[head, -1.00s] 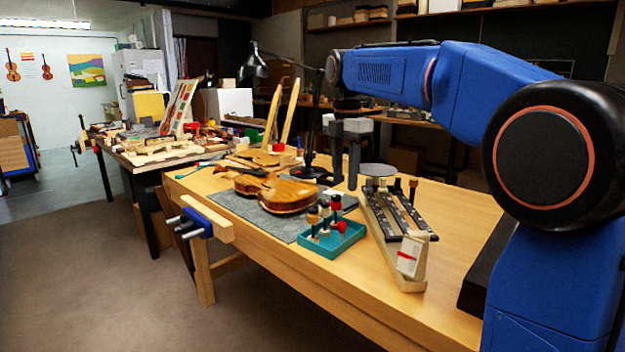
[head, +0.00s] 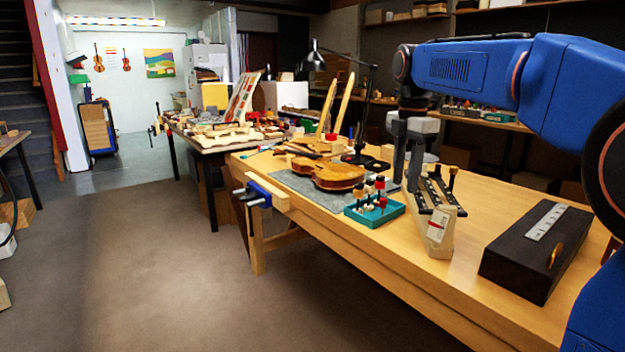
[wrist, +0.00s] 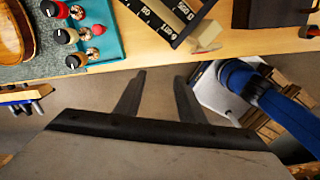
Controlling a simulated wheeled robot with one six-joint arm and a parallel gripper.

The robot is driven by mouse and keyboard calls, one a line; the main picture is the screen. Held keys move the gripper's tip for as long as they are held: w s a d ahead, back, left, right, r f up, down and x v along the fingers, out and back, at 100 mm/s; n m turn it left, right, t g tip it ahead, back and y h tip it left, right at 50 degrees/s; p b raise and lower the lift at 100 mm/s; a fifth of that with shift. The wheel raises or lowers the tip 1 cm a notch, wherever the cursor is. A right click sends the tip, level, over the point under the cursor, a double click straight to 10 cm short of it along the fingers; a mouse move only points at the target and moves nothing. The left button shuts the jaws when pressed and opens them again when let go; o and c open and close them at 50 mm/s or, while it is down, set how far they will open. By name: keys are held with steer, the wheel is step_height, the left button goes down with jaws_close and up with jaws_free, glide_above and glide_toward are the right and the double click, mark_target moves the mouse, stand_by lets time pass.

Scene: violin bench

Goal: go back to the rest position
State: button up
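My gripper (head: 406,184) hangs from my blue arm with its fingers pointing down, over or in front of the far part of the workbench in the head view. In the wrist view my gripper (wrist: 160,76) has its two dark fingers apart with nothing between them. They show against the brown floor beside the bench edge. No thing is held.
A violin body (head: 338,176) lies on a grey mat. A blue-jawed vise (head: 258,193) juts from the bench.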

steer(key=s+d+f+m+t, duration=0.2)
steer(key=s+d+f+m, duration=0.1)
steer(key=s+f+m, duration=0.8)
steer(key=s+d+f+m+t, duration=0.2)
steer(key=s+f+m, duration=0.9)
steer(key=s, duration=1)
steer(key=shift+s+d+f+t, duration=0.25)
steer(key=shift+d+f+t, duration=0.1)
steer(key=shift+d, duration=0.45)
